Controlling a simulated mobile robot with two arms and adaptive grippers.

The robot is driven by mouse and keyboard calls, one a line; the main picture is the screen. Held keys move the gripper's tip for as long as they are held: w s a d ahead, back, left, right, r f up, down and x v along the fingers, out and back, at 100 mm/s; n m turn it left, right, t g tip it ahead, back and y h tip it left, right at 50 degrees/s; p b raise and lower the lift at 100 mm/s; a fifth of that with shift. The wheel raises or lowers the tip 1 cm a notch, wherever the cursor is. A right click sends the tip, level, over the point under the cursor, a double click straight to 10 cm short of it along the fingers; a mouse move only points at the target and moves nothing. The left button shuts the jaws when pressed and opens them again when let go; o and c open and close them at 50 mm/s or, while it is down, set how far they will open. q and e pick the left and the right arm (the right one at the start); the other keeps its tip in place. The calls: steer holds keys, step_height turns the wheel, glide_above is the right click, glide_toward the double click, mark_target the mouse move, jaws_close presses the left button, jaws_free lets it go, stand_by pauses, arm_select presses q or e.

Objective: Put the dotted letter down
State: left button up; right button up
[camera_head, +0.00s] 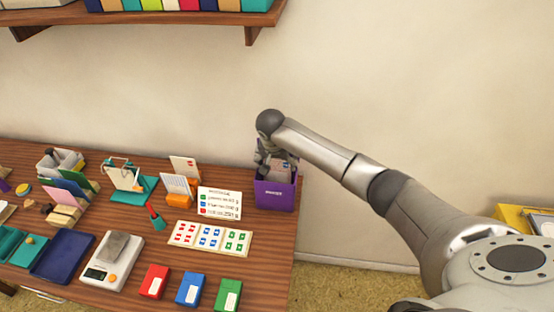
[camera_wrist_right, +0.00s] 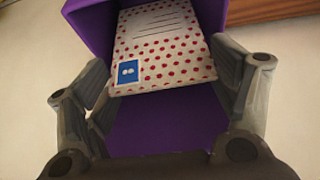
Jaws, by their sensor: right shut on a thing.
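The dotted letter (camera_wrist_right: 165,58) is white with red dots, written lines and a blue stamp at one corner. It shows between the fingers of my right gripper (camera_wrist_right: 165,80) in the wrist view, with the purple box (camera_wrist_right: 165,125) around and behind it. In the head view my right gripper (camera_head: 275,163) is over the open top of the purple box (camera_head: 275,196) at the table's right end. It is shut on the letter. Whether the letter's lower edge touches the box floor cannot be told. My left gripper is out of view.
Red (camera_head: 154,282), blue (camera_head: 190,290) and green (camera_head: 228,295) inkpads line the front. A scale (camera_head: 110,265) stands left of them. A shelf (camera_head: 180,17) hangs above.

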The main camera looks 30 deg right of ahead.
steer(key=shift+f, duration=0.6)
steer(key=o, duration=0.7)
steer(key=shift+r, duration=0.55)
steer(key=b+v, duration=0.1)
steer(key=v, duration=1.1)
steer(key=shift+b, duration=0.3)
